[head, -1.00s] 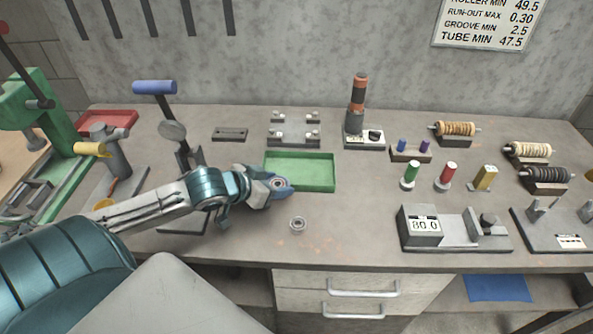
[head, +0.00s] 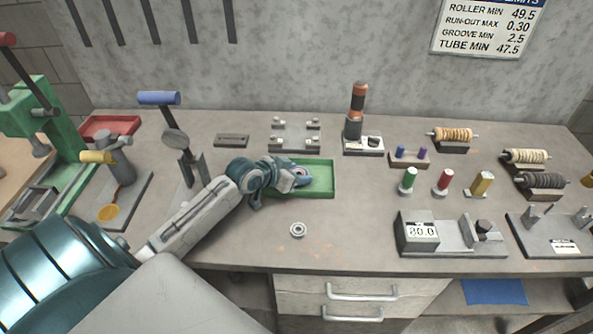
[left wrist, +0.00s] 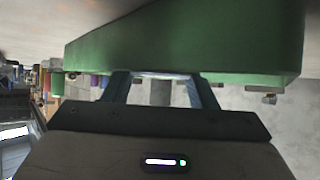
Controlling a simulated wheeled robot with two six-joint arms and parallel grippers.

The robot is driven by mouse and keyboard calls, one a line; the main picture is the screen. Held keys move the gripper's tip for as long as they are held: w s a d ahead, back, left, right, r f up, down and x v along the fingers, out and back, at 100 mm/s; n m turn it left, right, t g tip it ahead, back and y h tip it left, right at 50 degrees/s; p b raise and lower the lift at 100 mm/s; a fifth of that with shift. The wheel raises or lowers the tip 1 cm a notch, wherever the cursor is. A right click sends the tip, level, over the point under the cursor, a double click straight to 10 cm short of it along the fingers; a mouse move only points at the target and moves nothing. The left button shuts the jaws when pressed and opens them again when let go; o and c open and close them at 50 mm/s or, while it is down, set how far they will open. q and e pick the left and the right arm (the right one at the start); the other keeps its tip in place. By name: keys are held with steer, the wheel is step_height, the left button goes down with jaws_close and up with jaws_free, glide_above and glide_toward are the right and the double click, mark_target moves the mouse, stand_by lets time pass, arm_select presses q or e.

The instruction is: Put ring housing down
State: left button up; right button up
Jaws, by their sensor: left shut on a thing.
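My left gripper (head: 300,176) reaches over the green tray (head: 322,187) in the head view. It is shut on a small grey ring-shaped part, the ring housing, which is mostly hidden by the fingers now. In the left wrist view, the two fingers (left wrist: 168,90) stand apart with a thin pale edge between their tips, close to the tray's green wall (left wrist: 190,50). I cannot tell whether the held part touches the tray floor. My right gripper is not in view.
A small metal ring (head: 297,229) lies on the bench in front of the tray. A plate with posts (head: 294,137) stands behind the tray. A lever press (head: 180,145) stands left of it, and a gauge reading 80.0 (head: 422,232) stands to the right.

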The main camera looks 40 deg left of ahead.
arm_select(q)
steer(key=shift+f, duration=0.2)
steer(key=o, duration=1.1)
steer(key=shift+o, duration=1)
steer(key=shift+r, duration=0.1)
steer(key=shift+r, duration=0.1)
steer(key=shift+s+a+r, duration=0.1)
steer(key=shift+s+a, duration=0.05)
steer(key=shift+s, duration=0.2)
steer(key=v, duration=0.9)
steer(key=shift+r, duration=0.1)
steer(key=shift+d+p+v, duration=0.2)
steer(key=shift+p+v, duration=0.15)
steer(key=shift+v, duration=0.65)
